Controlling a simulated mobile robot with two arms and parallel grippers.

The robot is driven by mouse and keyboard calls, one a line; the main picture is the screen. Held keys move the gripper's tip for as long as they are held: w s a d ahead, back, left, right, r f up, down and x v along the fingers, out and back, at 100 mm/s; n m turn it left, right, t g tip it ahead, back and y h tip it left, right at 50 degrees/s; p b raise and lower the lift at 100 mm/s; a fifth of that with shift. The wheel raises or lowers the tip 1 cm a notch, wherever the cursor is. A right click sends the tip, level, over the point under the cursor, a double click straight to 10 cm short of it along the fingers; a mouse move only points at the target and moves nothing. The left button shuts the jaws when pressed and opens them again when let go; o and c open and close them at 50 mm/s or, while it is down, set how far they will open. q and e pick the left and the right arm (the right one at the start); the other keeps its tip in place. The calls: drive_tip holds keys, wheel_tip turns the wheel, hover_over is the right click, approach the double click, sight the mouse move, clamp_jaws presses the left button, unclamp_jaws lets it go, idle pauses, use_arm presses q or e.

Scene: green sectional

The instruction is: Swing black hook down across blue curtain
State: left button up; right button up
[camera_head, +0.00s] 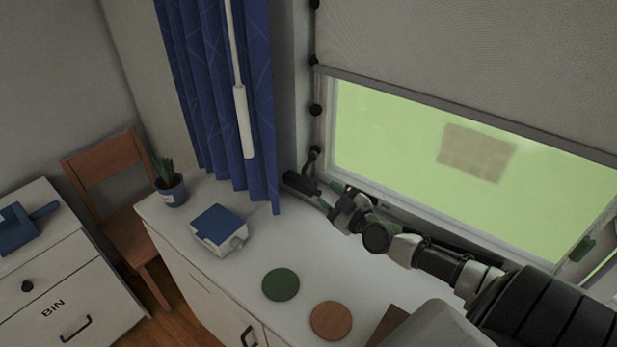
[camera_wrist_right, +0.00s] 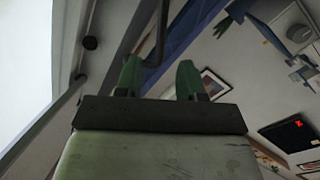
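The blue curtain (camera_head: 205,75) hangs in folds left of the window, and part of it shows in the right wrist view (camera_wrist_right: 190,28). A thin black hook (camera_head: 311,160) is on the wall strip between curtain and window. In the right wrist view the hook (camera_wrist_right: 160,40) is a dark bent rod by the left green fingertip; I cannot tell whether they touch. My right gripper (camera_head: 328,194) reaches in from the right, low by the window corner, with its green fingers apart (camera_wrist_right: 160,78). A short black piece just left of it is unclear. My left gripper is not in view.
A white wand (camera_head: 243,122) hangs before the curtain. The white counter (camera_head: 265,245) holds a potted plant (camera_head: 170,184), a blue-and-white box (camera_head: 219,229), a green disc (camera_head: 281,284) and a brown disc (camera_head: 331,320). The window frame (camera_head: 420,205) runs behind my arm.

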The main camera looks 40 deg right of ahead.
sight(310, 181)
drive_tip(key=w, duration=0.5)
drive_tip(key=w+b, duration=0.1)
drive_tip(key=w, duration=0.2)
drive_tip(key=shift+w+a, duration=0.3)
drive_tip(key=shift+c, duration=0.2)
clamp_jaws()
